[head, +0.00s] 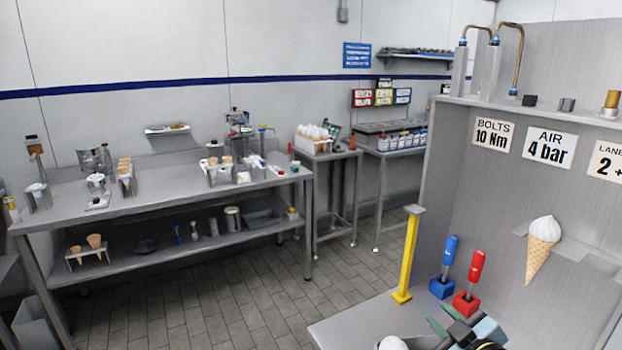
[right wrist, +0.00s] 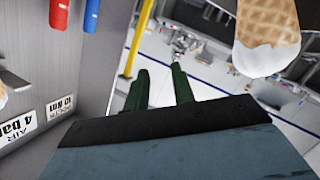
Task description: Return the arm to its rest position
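My right gripper (head: 442,318) is at the bottom of the head view, above the grey bench surface. In the right wrist view its two dark green fingers (right wrist: 160,78) stand apart with nothing between them. An ice cream cone (head: 542,247) with a white top is upright at a small ledge on the grey panel, right of the gripper. A white rounded top (head: 392,343) shows at the bottom edge, left of the gripper. A large cone with a white top (right wrist: 262,45) hangs upside down in the tilted right wrist view, apart from the fingers. My left gripper is out of view.
A blue handle (head: 450,250) and a red handle (head: 477,268) stand in blocks beside a yellow post (head: 408,255), close to the right gripper. The labelled panel (head: 500,190) rises behind them. A long steel table (head: 160,205) with cones stands farther left, across open tiled floor (head: 220,300).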

